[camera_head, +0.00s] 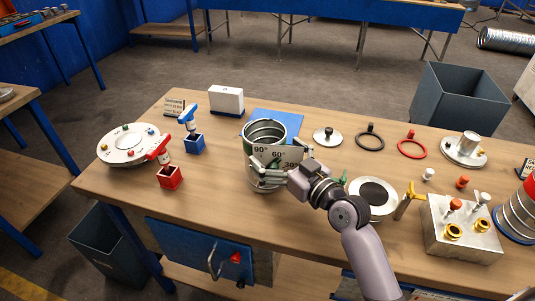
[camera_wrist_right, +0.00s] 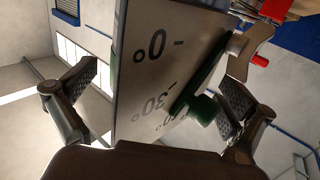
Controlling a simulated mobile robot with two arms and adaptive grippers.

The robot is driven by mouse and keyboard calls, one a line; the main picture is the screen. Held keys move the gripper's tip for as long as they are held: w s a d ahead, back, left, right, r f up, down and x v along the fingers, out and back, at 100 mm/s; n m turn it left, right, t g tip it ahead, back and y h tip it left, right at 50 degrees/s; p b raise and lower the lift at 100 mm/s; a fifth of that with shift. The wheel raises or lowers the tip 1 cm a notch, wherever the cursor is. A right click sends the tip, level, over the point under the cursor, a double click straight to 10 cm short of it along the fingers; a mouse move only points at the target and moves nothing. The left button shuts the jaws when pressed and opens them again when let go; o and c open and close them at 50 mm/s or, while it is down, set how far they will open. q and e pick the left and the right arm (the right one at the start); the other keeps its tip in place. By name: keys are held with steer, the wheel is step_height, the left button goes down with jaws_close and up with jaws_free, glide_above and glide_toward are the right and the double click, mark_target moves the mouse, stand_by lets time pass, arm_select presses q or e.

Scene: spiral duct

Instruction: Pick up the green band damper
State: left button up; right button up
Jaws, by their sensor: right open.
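A metal spiral duct cylinder (camera_head: 262,128) with a greenish rim stands upright on the table. It carries a pale angle plate (camera_head: 278,155) marked 90°, 60° and 30°; I take this to be the green band damper. My right gripper (camera_head: 281,168) is at the front of it, its fingers spread around the plate. In the right wrist view the plate (camera_wrist_right: 150,75) fills the space between the open fingers (camera_wrist_right: 160,92), with a green knob (camera_wrist_right: 200,108) near the right finger. I cannot tell whether the fingers touch it. My left gripper is not in view.
A blue sheet (camera_head: 285,117) lies behind the cylinder.

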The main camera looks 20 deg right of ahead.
steer(key=shift+w+a, duration=0.2)
steer(key=shift+w, duration=0.25)
steer(key=shift+s, duration=0.1)
steer(key=shift+c, duration=0.7)
steer(key=shift+d, duration=0.1)
steer(key=c, duration=1.3)
steer(key=shift+c, duration=0.7)
steer(key=shift+r, duration=0.1)
